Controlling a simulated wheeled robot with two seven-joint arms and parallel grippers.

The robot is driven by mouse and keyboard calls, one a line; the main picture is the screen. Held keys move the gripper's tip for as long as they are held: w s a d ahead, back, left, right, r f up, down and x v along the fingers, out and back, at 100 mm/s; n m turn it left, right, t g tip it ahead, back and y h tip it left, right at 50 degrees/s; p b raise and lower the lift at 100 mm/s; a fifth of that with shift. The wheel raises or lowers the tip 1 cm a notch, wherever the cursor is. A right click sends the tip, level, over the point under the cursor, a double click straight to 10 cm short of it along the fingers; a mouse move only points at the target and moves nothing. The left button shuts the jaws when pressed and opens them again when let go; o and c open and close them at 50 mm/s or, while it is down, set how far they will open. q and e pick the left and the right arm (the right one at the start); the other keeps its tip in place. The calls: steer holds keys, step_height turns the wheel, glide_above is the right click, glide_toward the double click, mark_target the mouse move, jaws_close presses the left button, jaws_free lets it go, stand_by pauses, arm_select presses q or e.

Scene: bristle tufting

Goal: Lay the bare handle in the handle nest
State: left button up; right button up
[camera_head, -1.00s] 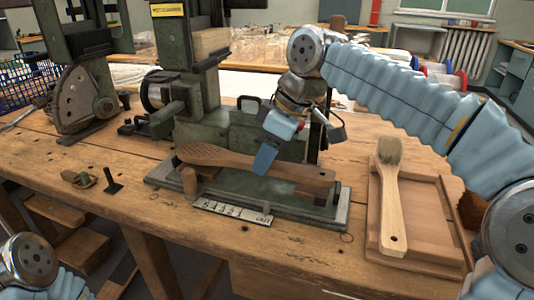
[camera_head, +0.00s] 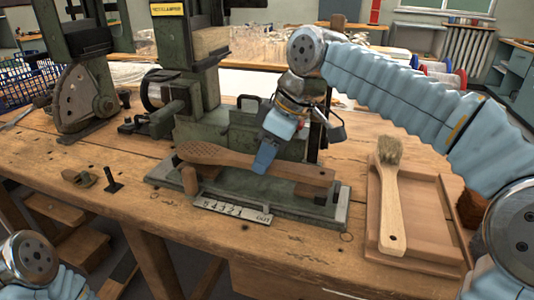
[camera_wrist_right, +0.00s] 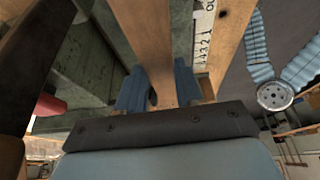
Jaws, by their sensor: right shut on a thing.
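The bare handle (camera_head: 215,155) is brown wood with a hole-dotted head at the left and a plain grip at the right. It lies along the handle nest on the green metal base (camera_head: 300,212), above a wooden block and peg at the left and reaching a small metal stop at the right. I cannot tell whether it is fully seated. My right gripper (camera_head: 262,160) is shut on the handle near its middle. In the right wrist view the handle (camera_wrist_right: 147,35) runs between the two blue fingers (camera_wrist_right: 159,88). My left gripper is out of view.
A numbered metal plate (camera_head: 232,211) is at the base's front edge. A finished brush (camera_head: 390,205) lies on a wooden tray (camera_head: 431,235) at the right. The green machine column (camera_head: 197,90) stands behind the nest.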

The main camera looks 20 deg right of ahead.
steer(key=shift+f+b, duration=0.65)
steer(key=shift+f, duration=0.45)
stand_by(1.3)
steer(key=o, duration=1.2)
steer(key=shift+c, duration=0.2)
steer(key=shift+o, duration=0.3)
steer(key=o, duration=0.4)
steer(key=shift+c, duration=0.2)
step_height(320, 180, up, 5)
steer(key=p, duration=0.5)
steer(key=shift+r, duration=0.95)
